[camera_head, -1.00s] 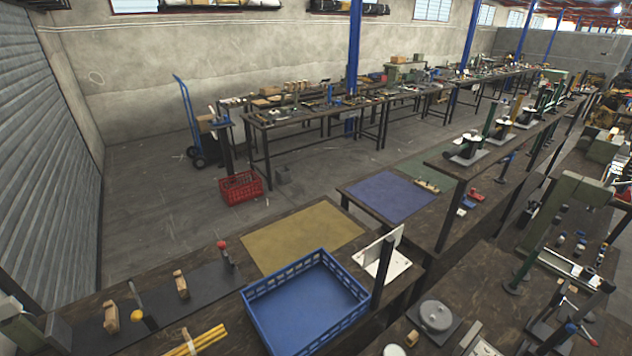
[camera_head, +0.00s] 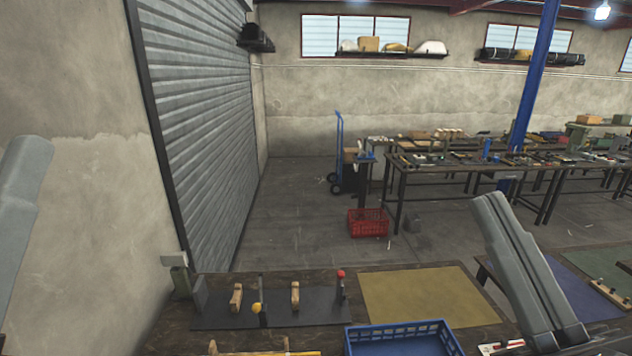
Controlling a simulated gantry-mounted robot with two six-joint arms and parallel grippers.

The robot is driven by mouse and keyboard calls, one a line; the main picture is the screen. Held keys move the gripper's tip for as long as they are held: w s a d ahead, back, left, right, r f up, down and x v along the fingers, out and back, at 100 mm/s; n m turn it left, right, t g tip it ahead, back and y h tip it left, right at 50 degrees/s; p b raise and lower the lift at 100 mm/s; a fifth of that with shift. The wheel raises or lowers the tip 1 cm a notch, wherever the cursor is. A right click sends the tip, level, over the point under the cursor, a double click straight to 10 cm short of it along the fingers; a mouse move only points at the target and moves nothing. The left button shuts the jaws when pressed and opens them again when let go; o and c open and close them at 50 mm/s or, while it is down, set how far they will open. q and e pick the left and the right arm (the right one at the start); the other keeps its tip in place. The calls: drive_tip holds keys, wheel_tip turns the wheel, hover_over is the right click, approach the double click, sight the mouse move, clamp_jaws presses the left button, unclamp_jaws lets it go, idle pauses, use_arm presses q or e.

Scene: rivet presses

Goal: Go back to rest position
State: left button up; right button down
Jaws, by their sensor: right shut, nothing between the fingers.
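My right gripper (camera_head: 493,203) rises at the right of the head view, grey and pointing up. Its two long fingers lie together with nothing between them. It is in front of the bench and touches none of the objects there. A grey part of my left arm (camera_head: 22,215) shows at the left edge, cut off by the frame; whether its jaws are open or shut cannot be told.
The near bench holds a dark mat (camera_head: 215,315) with wooden blocks and small presses, a yellow mat (camera_head: 420,290) and a blue crate (camera_head: 400,327). A red crate (camera_head: 368,224) stands on the floor behind. Open floor lies between the benches and the shutter (camera_head: 208,120).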

drive_tip(key=s+d+r+m+t+h+p, duration=0.1)
drive_tip(key=s+r+m+h+p, duration=0.1)
drive_tip(key=r+m+p, duration=0.2)
drive_tip(key=s+d+r+m+t+h+p, duration=0.1)
drive_tip(key=r+m+p, duration=0.3)
drive_tip(key=r+p, duration=0.7)
wheel_tip(320, 180, up, 6)
drive_tip(key=shift+s+d+r+h, duration=0.1)
drive_tip(key=shift+s+d+h, duration=0.5)
drive_tip(key=shift+h, duration=0.2)
